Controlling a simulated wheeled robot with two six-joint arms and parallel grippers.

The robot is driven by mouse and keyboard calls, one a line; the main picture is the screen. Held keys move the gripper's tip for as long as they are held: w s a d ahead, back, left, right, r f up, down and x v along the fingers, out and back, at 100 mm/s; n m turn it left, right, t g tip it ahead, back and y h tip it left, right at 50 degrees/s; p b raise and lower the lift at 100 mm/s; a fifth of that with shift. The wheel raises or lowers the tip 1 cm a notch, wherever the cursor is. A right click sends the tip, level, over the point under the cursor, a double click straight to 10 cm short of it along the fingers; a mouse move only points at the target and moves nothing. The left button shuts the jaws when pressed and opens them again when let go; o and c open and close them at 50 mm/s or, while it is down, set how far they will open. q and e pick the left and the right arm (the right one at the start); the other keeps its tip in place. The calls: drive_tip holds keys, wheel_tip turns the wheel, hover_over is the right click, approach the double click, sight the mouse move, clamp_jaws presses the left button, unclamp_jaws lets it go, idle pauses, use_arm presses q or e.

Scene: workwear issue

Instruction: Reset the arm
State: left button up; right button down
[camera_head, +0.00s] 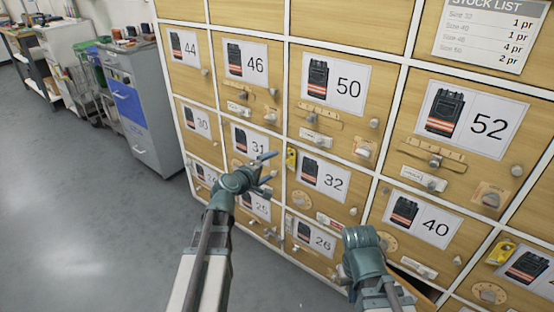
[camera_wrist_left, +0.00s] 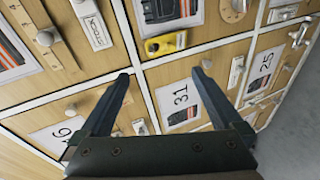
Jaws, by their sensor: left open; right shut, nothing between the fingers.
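My left gripper (camera_head: 268,170) is in front of the wooden drawer wall, near the drawers marked 31 (camera_head: 257,143) and 32 (camera_head: 330,181). Its two fingers are spread and hold nothing. In the left wrist view, the open fingers (camera_wrist_left: 161,76) frame the drawer front with the 31 label (camera_wrist_left: 180,98). My right gripper (camera_head: 364,246) is at the lower right, below and left of the drawer marked 40 (camera_head: 422,222). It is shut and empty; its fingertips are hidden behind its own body.
A drawer (camera_head: 415,287) below 40 stands partly open beside my right arm. Knobs and latches stick out from the fronts, including a yellow latch (camera_head: 291,158). A grey cabinet (camera_head: 142,110) stands at the left. The grey floor (camera_head: 90,215) is clear.

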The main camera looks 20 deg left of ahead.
use_arm(q)
drive_tip(key=shift+v, duration=1.2)
